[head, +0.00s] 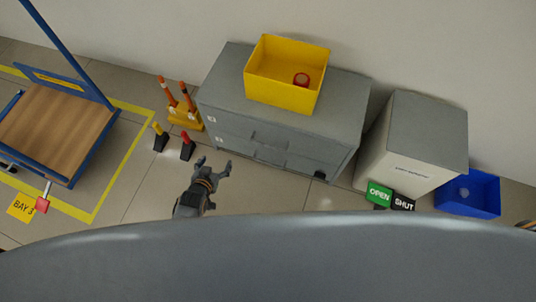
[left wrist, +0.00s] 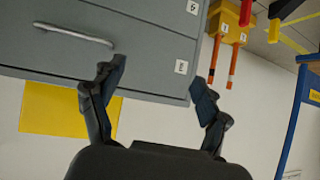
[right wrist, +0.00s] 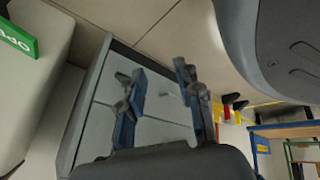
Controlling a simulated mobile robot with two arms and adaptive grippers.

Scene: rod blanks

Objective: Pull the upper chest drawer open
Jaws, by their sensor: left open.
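The grey chest (head: 228,85) stands against the wall with two drawers, both looking closed. The upper chest drawer (head: 235,124) has a bar handle (head: 268,137). In the left wrist view, which looks upside down, the upper drawer (left wrist: 140,65) and its handle (left wrist: 75,34) show at upper left. My left gripper (head: 222,166) is open and empty, in front of the chest toward its left side, apart from the handle. My right gripper (right wrist: 160,78) shows only in its wrist view, fingers spread and empty, with the chest front (right wrist: 150,130) behind it.
A yellow bin (head: 262,88) holding a red roll (head: 301,79) stands on the chest. A white cabinet (head: 385,165) and blue bin (head: 470,208) stand right. A wooden-decked cart (head: 55,130) is far left.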

